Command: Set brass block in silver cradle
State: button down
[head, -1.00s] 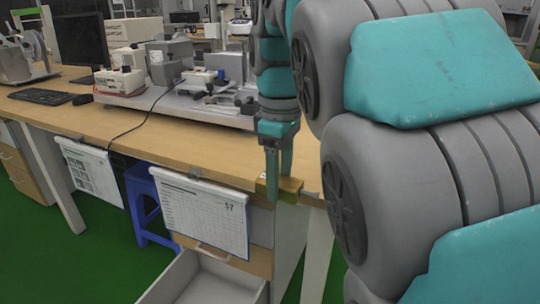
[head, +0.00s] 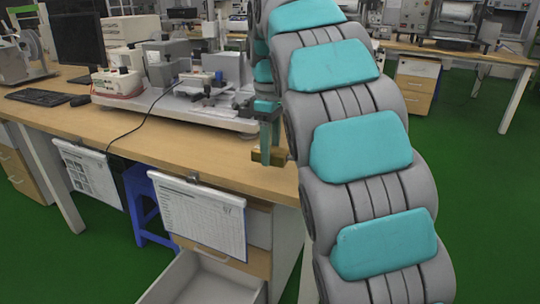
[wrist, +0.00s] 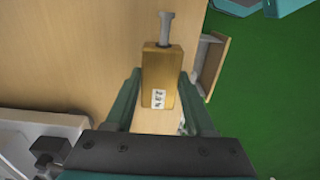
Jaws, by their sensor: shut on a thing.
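The brass block (head: 277,157) is held between the fingers of my gripper (head: 267,142), near the table's right edge in the head view. In the wrist view the brass block (wrist: 161,85) sits between the two teal fingers (wrist: 160,98), with a white label facing the camera and a grey pin sticking out of its far end. I cannot pick out the silver cradle for sure; a light grey metal fixture (head: 185,112) with several parts stands on the table, left of my gripper.
The wooden table (head: 120,138) is clear along its front. A keyboard (head: 40,97) and monitor stand at the left. An open drawer (head: 205,280) juts out below the table. A paper sheet (head: 200,215) hangs from the front edge. A dark cable runs from the fixture.

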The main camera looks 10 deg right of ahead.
jog(key=shift+w+d, duration=0.1)
jog(key=shift+w, duration=0.75)
jog(key=shift+f+p, duration=0.3)
jog(key=shift+f, duration=1.5)
jog(key=shift+f, duration=0.1)
jog(key=shift+c, duration=1.3)
grip_release()
